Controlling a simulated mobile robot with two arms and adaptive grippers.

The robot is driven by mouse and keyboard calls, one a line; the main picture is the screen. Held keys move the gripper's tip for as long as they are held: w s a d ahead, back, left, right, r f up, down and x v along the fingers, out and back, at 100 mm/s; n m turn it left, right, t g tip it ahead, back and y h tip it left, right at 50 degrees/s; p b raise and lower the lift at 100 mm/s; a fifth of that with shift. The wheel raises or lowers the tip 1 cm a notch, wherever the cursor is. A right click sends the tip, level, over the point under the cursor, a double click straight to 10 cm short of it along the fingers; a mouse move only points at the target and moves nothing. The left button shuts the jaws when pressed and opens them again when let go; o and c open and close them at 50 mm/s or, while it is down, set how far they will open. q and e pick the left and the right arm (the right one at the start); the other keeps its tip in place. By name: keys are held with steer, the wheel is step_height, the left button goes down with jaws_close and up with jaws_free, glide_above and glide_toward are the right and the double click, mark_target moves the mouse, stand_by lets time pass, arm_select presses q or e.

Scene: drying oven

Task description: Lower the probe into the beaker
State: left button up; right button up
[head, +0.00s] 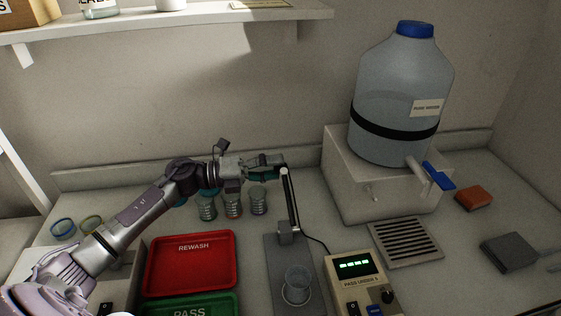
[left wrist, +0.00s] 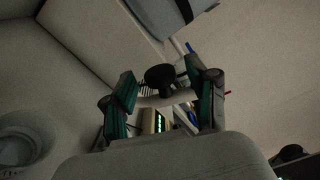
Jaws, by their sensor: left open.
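A clear glass beaker (head: 297,285) stands upright on the grey plate (head: 283,262) of the probe stand. The probe's dark arm (head: 290,203) is raised, rising steeply from a small grey block on that plate to a pale top end. I cannot make out the probe tip. My left gripper (head: 274,166) is at the arm's raised top end, well above the beaker. In the left wrist view my left gripper (left wrist: 165,90) is open, its green-padded fingers on either side of a round black knob (left wrist: 160,77). I cannot tell whether they touch it.
A meter (head: 358,284) with green digits stands right of the beaker. Red REWASH (head: 190,264) and green PASS (head: 190,308) trays lie to the left. Several small glass vessels (head: 232,206) stand behind them. A water bottle (head: 400,95) sits on a block at the back right.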

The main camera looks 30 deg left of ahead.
arm_select(q)
steer(key=shift+x, duration=0.95)
jaws_close()
